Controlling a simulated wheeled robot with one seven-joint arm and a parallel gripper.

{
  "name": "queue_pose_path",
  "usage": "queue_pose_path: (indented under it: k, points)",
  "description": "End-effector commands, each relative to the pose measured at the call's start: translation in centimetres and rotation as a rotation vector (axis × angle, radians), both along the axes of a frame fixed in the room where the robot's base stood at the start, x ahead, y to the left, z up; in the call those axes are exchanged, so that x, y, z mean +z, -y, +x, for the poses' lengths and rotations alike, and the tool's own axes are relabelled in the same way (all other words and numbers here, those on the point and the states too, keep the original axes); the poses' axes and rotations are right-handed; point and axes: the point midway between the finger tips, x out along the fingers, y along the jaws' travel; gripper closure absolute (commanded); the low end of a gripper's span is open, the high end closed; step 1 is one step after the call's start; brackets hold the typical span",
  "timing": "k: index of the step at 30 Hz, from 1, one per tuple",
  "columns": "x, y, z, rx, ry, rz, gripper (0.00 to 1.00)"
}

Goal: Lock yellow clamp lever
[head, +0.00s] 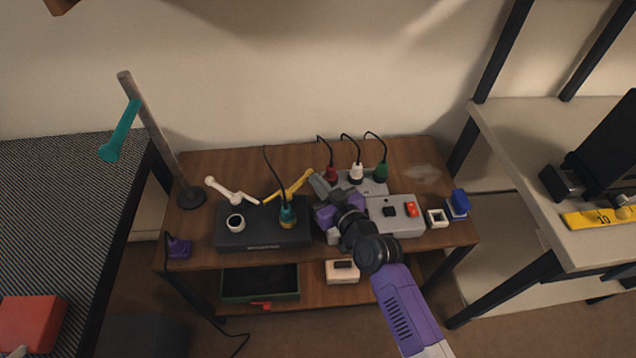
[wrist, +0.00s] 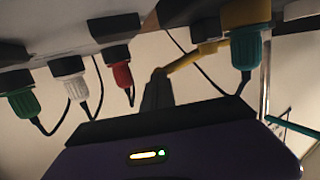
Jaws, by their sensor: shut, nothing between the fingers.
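The yellow clamp lever (head: 290,187) slants up to the right at the back edge of the black box (head: 262,236). The lever also shows in the wrist view (wrist: 190,60), which is upside down. My gripper (head: 316,182) is shut and empty beside the lever's free right end. In the wrist view the grey fingers (wrist: 158,92) reach toward that end; I cannot tell whether they touch it. My wrist and arm hide part of the grey units behind them.
A white lever (head: 230,191) sits left of the yellow one. A teal plug (head: 287,216) with a black cable stands in the black box. Red (head: 331,174), white (head: 356,172) and green (head: 380,172) plugs stand right of my gripper. A lamp-like pole (head: 160,140) rises at left.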

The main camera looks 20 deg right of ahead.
Motion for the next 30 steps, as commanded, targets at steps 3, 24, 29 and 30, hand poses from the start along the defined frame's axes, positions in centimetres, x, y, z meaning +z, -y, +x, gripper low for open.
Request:
queue_pose_path:
  k: [3,24,29,30]
  points:
    - [-0.2,0.1,0.4,-0.001,0.001,0.001,1.0]
    - [-0.1,0.1,3.6,-0.001,0.001,0.0,1.0]
    - [0.0,0.0,3.8,-0.001,0.0,0.001,1.0]
    - [0.0,0.0,3.8,0.0,0.0,0.001,1.0]
